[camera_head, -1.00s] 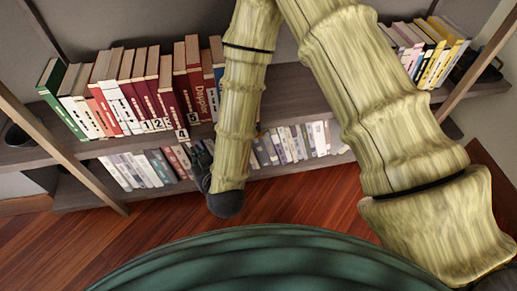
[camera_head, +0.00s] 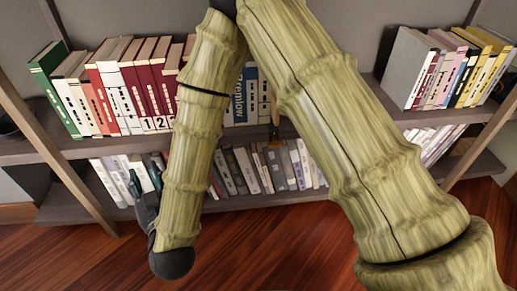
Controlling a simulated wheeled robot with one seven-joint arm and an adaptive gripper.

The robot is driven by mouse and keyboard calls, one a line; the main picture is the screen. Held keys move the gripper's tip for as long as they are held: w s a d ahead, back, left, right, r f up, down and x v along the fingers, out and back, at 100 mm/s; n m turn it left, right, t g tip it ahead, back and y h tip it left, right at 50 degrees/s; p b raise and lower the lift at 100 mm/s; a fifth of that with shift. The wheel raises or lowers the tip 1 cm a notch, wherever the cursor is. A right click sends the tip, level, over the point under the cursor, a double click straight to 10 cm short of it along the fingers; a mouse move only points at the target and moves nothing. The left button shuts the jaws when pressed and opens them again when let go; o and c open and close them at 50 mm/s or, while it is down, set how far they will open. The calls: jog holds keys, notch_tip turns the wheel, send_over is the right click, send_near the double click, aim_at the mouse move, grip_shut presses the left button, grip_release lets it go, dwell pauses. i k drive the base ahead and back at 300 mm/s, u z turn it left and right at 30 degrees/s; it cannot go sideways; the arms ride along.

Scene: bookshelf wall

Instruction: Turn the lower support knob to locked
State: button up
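My arm crosses the view in front of the bookshelf, and its lower end hangs left of centre. My gripper (camera_head: 143,188) shows as a dark shape beyond that end, in front of the lower book row. It is partly hidden by the arm, and its fingers are too small and dark to tell open from shut. A small dark and orange-brown fitting (camera_head: 274,136) sits at the front edge of the middle shelf, between the two arm links. I cannot tell whether it is the lower support knob or how it is turned. The gripper is left of it and apart from it.
The middle shelf (camera_head: 225,137) holds upright books, with a grey block of books (camera_head: 408,68) at right. The lower shelf (camera_head: 75,212) holds another row. Slanted wooden posts (camera_head: 62,160) stand at both sides. The reddish wood floor (camera_head: 260,255) in front is clear.

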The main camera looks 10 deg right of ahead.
aim_at(274, 144)
jog(key=u, duration=2.5)
jog(key=k, duration=0.25)
jog(key=z, duration=1.65)
jog(key=k, duration=0.3)
jog(key=z, duration=1.6)
